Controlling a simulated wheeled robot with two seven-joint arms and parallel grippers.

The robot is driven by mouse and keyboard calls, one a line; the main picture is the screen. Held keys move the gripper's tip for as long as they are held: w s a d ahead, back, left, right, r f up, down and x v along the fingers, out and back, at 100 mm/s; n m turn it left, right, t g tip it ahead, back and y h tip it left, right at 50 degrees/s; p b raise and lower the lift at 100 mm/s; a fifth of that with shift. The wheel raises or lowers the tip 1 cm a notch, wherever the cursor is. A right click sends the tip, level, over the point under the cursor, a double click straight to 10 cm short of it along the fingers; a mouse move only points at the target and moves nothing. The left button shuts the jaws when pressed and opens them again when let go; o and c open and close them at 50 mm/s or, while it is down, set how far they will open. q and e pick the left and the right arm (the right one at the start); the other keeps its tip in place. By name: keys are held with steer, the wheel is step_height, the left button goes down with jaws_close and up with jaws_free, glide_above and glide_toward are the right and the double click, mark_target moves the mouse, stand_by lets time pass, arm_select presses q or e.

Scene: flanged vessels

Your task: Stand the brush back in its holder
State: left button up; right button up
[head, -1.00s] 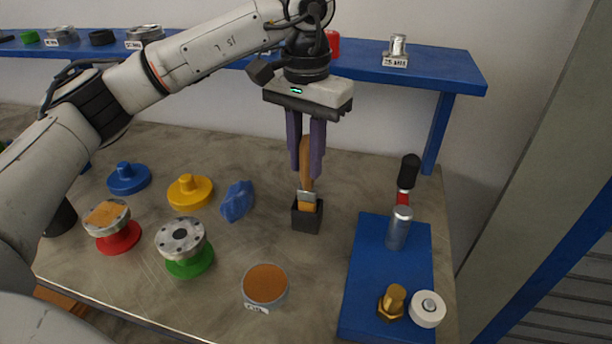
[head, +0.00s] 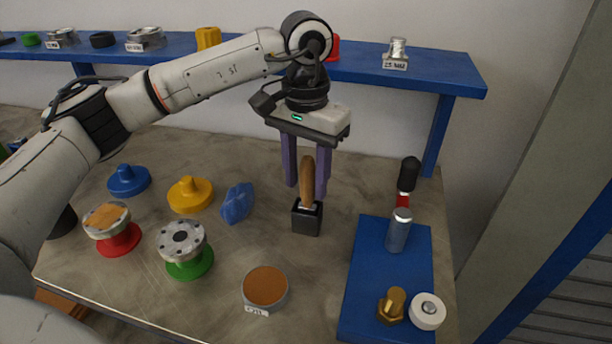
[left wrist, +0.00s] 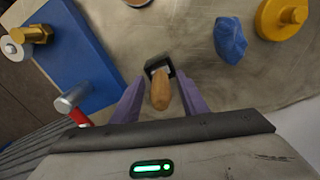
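The brush (head: 307,182) has a wooden handle and stands upright, its lower end inside the small dark square holder (head: 306,219) on the bench. The bristles are hidden in the holder. My left gripper (head: 306,191) is open above the holder, with its purple fingers apart on either side of the handle. In the left wrist view, the brush handle (left wrist: 160,92) shows between the spread fingers, with a gap on each side, and the holder (left wrist: 153,67) shows beyond it. My right gripper is not in view.
A blue crumpled cloth (head: 238,203) and a yellow knobbed disc (head: 190,193) lie left of the holder. A round brown-topped pot (head: 265,286) stands in front. A blue mat (head: 365,285) with metal parts lies right. A blue shelf (head: 430,76) runs behind.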

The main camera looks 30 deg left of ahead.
arm_select(q)
step_height(320, 180, up, 12)
steer(key=shift+r, duration=0.15)
stand_by(0.3)
